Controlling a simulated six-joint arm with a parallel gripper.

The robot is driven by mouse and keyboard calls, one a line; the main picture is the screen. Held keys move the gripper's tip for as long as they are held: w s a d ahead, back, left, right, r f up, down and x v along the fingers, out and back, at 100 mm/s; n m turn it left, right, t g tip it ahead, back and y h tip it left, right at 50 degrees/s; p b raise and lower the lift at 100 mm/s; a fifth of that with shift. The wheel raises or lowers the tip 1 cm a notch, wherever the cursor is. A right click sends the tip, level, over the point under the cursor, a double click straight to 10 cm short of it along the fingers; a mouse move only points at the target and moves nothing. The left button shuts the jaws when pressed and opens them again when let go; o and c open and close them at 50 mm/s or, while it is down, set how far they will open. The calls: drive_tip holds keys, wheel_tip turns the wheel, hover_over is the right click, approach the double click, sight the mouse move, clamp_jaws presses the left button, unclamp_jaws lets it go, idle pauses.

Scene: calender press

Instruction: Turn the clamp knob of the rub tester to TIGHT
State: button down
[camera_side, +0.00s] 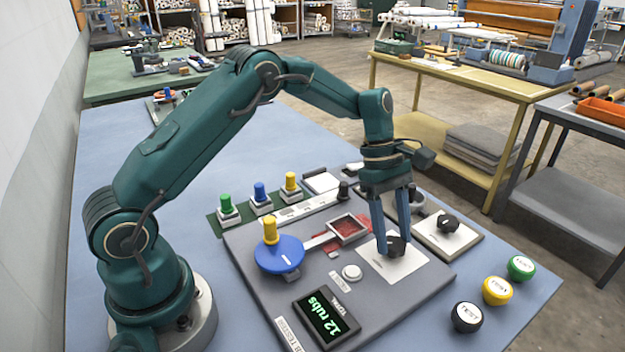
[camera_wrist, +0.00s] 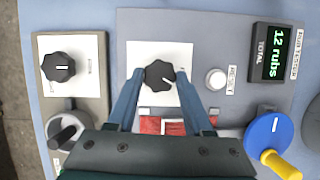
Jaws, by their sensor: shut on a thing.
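The rub tester (camera_side: 300,290) is a grey base plate on the blue table; its display reads 12 rubs. Its black clamp knob (camera_wrist: 160,73) sits on a white plate (camera_wrist: 168,52). A white mark on the knob points to the lower right in the wrist view. My gripper (camera_side: 394,246) reaches down to the knob, and its blue fingers stand on either side of it, shut on it. In the wrist view my gripper (camera_wrist: 160,74) hides part of the white plate. I cannot read any TIGHT marking there.
A second black knob (camera_wrist: 58,67) stands on a separate plate beside the tester. The tester carries a blue crank wheel (camera_side: 280,254) with a yellow handle and a white reset button (camera_side: 351,272).

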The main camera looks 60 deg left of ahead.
drive_tip(key=shift+w+d+m+g+y, duration=0.15)
drive_tip(key=shift+m+g, duration=0.4)
drive_tip(key=shift+m, duration=0.95)
drive_tip(key=shift+w+m+g+y, duration=0.2)
drive_tip(key=shift+m+g, duration=0.35)
drive_tip(key=shift+m, duration=0.95)
drive_tip(key=shift+s+m, duration=0.1)
drive_tip(key=shift+m, duration=0.2)
drive_tip(key=shift+c, duration=1.5)
unclamp_jaws()
drive_tip(key=shift+n, duration=0.8)
